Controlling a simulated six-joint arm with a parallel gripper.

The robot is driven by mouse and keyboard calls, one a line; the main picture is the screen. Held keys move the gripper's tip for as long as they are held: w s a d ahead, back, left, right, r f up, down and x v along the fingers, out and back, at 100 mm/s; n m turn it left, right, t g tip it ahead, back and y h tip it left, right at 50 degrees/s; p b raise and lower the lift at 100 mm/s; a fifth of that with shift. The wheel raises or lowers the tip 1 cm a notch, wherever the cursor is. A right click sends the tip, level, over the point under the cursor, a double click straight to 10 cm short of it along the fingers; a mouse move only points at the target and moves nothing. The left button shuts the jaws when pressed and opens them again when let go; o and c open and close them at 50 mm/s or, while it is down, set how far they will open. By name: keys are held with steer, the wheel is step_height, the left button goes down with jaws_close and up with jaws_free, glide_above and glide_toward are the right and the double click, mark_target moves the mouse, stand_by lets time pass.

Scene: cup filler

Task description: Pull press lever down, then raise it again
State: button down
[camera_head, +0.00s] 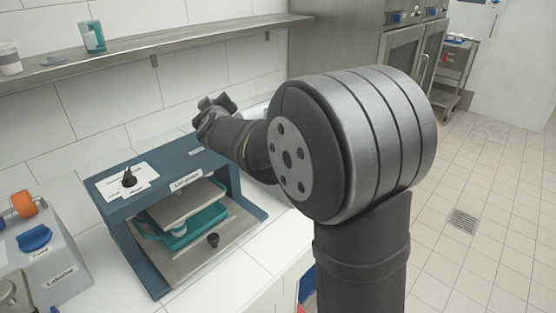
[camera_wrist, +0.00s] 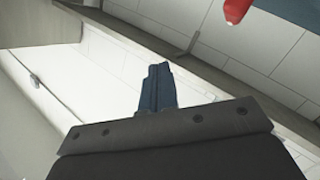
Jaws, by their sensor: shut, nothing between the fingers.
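The press (camera_head: 160,190) is a blue frame on the white counter, with a metal plate over a teal tray (camera_head: 190,232) inside it. My gripper (camera_head: 216,104) is above the back right part of the press, near the tiled wall. In the wrist view its fingers (camera_wrist: 157,72) are together and empty. A red rounded end (camera_wrist: 237,10) shows at the top of the wrist view, apart from the fingers; I cannot tell whether it is the lever's grip. No lever is clearly visible in the head view, where my arm covers the area right of the press.
A grey machine (camera_head: 50,265) with an orange roll and blue knob stands left of the press. A wall shelf (camera_head: 120,54) holds a teal glass (camera_head: 93,38) and a white cup (camera_head: 9,60). Steel ovens (camera_head: 400,50) stand at the back.

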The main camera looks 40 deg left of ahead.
steer(key=d+n+g+h, duration=0.1)
steer(key=d+n+g, duration=0.1)
steer(key=n, duration=0.2)
steer(key=d+n+g+h, duration=0.2)
steer(key=n, duration=0.2)
steer(key=d+n+g+h, duration=0.1)
steer(key=n+g, duration=0.1)
steer(key=n, duration=0.2)
steer(key=shift+s+d+f+g, duration=0.1)
steer(key=shift+d+f+g, duration=0.1)
steer(key=shift+d+g, duration=0.15)
steer(key=w+d+r+n+h, duration=0.1)
steer(key=w+d+n+h, duration=0.2)
steer(key=d, duration=0.5)
steer(key=w+d+n+h, duration=0.1)
steer(key=d+n+h, duration=0.1)
steer(key=d+h, duration=0.4)
steer(key=shift+y, duration=0.7)
steer(key=x, duration=0.9)
steer(key=d+x, duration=0.1)
steer(key=x, duration=0.3)
steer(key=shift+w+f, duration=0.2)
steer(key=shift+f, duration=0.15)
